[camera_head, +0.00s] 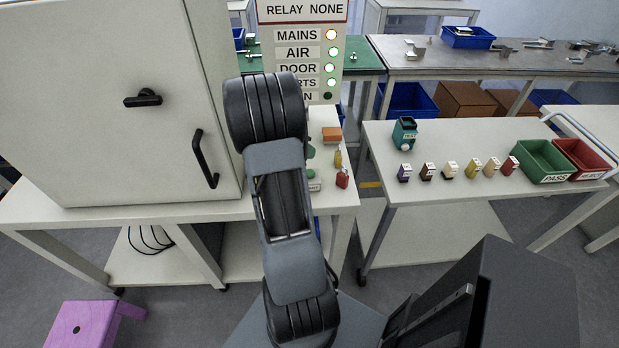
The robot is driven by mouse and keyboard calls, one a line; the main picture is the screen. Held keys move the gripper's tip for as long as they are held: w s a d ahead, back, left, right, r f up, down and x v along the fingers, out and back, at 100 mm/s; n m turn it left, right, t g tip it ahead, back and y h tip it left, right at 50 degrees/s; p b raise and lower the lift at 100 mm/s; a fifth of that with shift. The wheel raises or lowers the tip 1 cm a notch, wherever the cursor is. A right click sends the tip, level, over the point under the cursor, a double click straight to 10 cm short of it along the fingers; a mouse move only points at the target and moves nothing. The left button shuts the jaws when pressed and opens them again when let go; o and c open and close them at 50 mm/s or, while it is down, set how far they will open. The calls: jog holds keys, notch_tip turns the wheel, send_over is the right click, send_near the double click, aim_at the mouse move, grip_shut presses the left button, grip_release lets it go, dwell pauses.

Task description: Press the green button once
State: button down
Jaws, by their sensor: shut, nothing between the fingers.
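A small green shape (311,151) shows at the right edge of my arm, on the white bench. My arm hides part of it, and I cannot tell for sure that it is the green button. A small white label (314,187) lies just in front of it, also partly covered. My gripper cannot be seen; my own arm stretches up the middle of the view and hides it.
A white cabinet (110,100) stands left of my arm. An orange block (332,134), a yellow item (338,158) and a red item (342,178) sit close to the green shape. A sign panel (300,60) with lamps stands behind. A second table (440,190) is at right.

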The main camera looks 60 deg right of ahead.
notch_tip(320, 180, down, 3)
jog(key=shift+r+b, duration=0.2)
jog(key=shift+b, duration=0.6)
jog(key=shift+f+b, duration=0.35)
jog(key=shift+f, duration=0.55)
jog(key=shift+s+f, duration=0.1)
jog(key=shift+f, duration=0.85)
dwell(1.3)
jog(key=shift+r, duration=0.15)
jog(key=shift+r+p, duration=0.85)
jog(key=shift+p, duration=0.1)
notch_tip(320, 180, up, 5)
jog(key=p, duration=0.5)
dwell(0.9)
